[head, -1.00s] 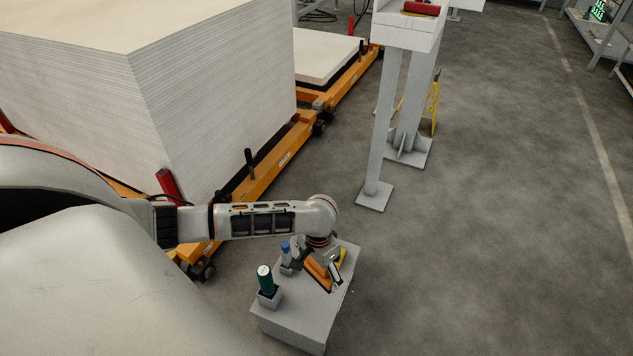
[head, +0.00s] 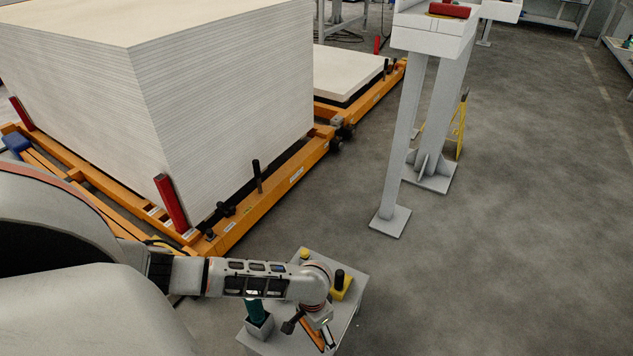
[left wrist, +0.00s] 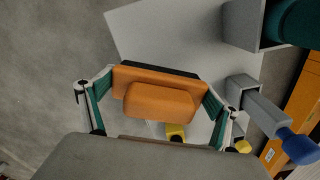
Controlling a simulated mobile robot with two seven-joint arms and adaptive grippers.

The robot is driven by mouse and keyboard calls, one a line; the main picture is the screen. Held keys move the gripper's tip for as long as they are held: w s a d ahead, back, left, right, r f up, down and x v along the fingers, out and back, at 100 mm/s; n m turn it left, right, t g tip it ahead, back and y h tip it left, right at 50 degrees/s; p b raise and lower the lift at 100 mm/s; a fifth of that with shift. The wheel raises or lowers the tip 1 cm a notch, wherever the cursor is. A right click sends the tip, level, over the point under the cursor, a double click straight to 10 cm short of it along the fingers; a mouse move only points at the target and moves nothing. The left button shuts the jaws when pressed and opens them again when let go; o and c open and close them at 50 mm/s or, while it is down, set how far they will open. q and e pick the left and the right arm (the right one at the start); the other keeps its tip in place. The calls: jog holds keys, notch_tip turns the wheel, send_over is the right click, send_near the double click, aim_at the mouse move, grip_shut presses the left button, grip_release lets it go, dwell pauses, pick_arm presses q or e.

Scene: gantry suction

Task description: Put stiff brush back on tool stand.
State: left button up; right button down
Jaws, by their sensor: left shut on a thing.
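The stiff brush, an orange block with a dark edge, is between the fingers of my left gripper (left wrist: 153,100) in the left wrist view. Its orange back (left wrist: 160,103) faces the camera, and the bristles are mostly hidden. In the head view the brush (head: 312,333) shows as an orange strip below my left gripper (head: 322,326), partly covered by it. The tool stand (head: 347,312) is a grey-white block under my forearm; its flat top (left wrist: 165,35) lies behind the brush in the wrist view. I cannot tell whether the brush touches it. My right gripper is out of view.
On the stand are a teal cylinder (head: 256,310) in a square holder, a yellow item with a black knob (head: 342,286), and a blue-tipped tool (left wrist: 298,147). An orange pallet cart (head: 270,207) with stacked boards stands behind.

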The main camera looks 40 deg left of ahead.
aim_at(313, 333)
pick_arm(q)
jog(key=f, duration=0.1)
jog(key=f+b, duration=0.1)
jog(key=f, duration=0.2)
jog(key=shift+s+f+b, duration=0.1)
jog(key=shift+s+b, duration=0.2)
jog(key=shift+b, duration=0.05)
jog(key=shift+w+r, duration=0.25)
jog(key=shift+r, duration=0.1)
jog(key=shift+f, duration=0.15)
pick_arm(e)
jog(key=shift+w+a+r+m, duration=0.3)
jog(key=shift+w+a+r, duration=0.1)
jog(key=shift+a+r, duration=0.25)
pick_arm(q)
jog(key=shift+f, duration=0.1)
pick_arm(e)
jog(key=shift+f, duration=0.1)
pick_arm(q)
jog(key=o, duration=1.3)
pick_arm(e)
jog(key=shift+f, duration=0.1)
